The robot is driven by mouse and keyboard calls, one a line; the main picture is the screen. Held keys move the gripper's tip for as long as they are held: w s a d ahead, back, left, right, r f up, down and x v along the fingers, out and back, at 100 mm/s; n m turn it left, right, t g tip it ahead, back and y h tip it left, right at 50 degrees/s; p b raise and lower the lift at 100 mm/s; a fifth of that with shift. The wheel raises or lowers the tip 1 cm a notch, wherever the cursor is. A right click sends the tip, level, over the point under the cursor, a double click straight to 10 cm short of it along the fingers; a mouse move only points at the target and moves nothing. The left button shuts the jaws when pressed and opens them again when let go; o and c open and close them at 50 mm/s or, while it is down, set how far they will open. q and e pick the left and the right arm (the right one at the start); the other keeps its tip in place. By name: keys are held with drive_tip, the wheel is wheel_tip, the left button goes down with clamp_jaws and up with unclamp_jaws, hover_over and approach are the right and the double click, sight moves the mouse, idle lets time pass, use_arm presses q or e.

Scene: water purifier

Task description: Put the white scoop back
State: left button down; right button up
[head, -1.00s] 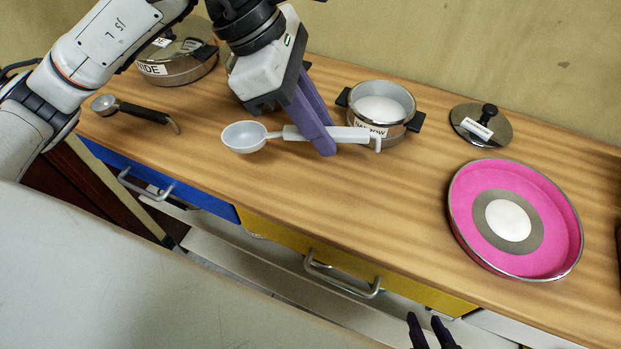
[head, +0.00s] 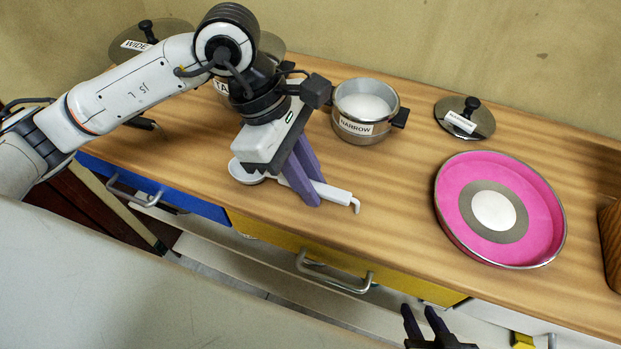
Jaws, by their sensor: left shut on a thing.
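The white scoop (head: 336,194) is held in my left gripper (head: 308,200), whose purple fingers are shut on its handle. The bowl of the scoop shows partly at the left behind the gripper, and the hooked handle end points right. The scoop is over the front part of the wooden counter (head: 400,218); I cannot tell whether it touches the wood. My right gripper (head: 423,318) is at the bottom edge, its two dark fingers apart, with nothing seen between them.
A pot labelled NARROW (head: 362,130) with white contents, a loose lid (head: 475,118) and a pink round tray (head: 455,210) stand on the counter. Pots labelled WIDE and TALL are partly hidden behind my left arm. Blue (head: 200,205) and yellow (head: 400,278) drawer fronts run below.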

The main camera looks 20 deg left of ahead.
use_arm(q)
drive_tip(key=c, duration=1.7)
unclamp_jaws()
drive_tip(key=shift+r, duration=0.1)
drive_tip(key=v, duration=1.2)
